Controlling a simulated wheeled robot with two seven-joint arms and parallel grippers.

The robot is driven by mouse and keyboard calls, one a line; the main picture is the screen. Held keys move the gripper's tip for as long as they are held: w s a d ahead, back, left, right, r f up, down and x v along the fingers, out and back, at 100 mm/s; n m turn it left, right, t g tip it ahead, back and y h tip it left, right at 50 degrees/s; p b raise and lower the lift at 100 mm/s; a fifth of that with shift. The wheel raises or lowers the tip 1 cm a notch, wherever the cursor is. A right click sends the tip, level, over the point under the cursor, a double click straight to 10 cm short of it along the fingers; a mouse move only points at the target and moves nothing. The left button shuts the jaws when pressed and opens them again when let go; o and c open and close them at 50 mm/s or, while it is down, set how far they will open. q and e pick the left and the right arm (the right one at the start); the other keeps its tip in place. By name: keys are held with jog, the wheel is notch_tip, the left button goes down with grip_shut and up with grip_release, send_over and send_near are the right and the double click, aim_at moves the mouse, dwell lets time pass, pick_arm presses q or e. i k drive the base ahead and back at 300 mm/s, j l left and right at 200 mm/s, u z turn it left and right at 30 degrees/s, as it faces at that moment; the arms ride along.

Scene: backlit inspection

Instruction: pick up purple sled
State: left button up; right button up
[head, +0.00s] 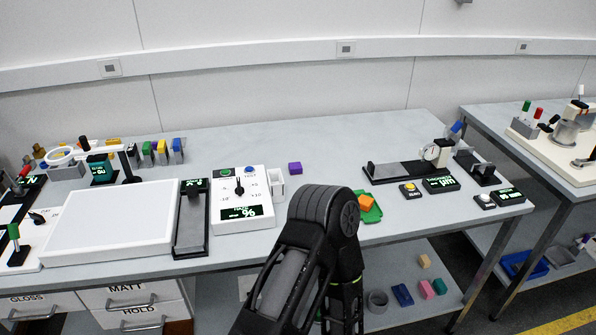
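The purple sled (295,168) shows as a small purple block. It lies on the grey bench top, just right of and behind the white dial panel (240,198) and near a small white open holder (276,184). Nothing touches it. A black and grey link of one of my arms rises from the bottom middle, in front of the bench and below the purple block. Neither gripper's fingertips show, so I see no gripper at the block.
An orange block (366,202) sits on a green tray (371,213) at right. A large white light panel (110,222) and a dark rail fixture (191,222) stand left. A gauge fixture (405,170) stands right. Bench around the purple block is mostly clear.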

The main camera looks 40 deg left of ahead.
aim_at(296, 169)
jog(key=i+l, duration=0.1)
jog(key=l, duration=0.2)
jog(key=i+l, duration=0.1)
jog(key=l, duration=0.2)
jog(key=u, duration=1.4)
